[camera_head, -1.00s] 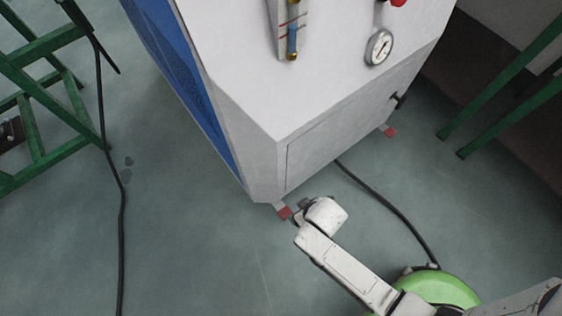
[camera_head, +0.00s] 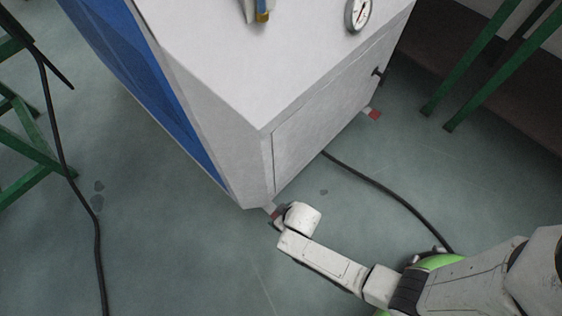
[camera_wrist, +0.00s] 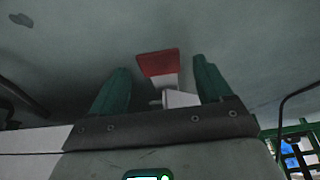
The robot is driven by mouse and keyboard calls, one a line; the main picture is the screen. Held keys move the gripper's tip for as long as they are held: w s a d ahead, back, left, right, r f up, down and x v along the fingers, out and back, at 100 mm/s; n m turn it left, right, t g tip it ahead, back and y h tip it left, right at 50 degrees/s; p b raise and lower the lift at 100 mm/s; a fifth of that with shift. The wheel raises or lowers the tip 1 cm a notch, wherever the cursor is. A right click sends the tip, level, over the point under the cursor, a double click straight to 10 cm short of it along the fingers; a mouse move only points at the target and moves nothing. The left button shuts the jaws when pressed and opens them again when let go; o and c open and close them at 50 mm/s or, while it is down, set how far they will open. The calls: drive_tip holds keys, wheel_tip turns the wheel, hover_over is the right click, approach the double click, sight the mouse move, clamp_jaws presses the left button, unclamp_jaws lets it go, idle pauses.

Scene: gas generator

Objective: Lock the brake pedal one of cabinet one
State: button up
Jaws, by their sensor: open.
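The grey-white cabinet (camera_head: 220,60) with a blue side panel stands at upper middle in the head view. The fingers are apart, with gaps on both sides of the pedal. In the head view the fingers are hidden behind my wrist. A second red pedal (camera_head: 374,114) is at the cabinet's right corner.
A black cable (camera_head: 385,188) runs over the floor from under the cabinet towards my base. Another cable (camera_head: 97,240) lies at left by a green frame (camera_head: 25,165). Green legs (camera_head: 480,80) stand at upper right. The floor around the near corner is clear.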

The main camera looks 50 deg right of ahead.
drive_tip(key=shift+w+f, duration=0.2)
drive_tip(key=shift+f, duration=0.2)
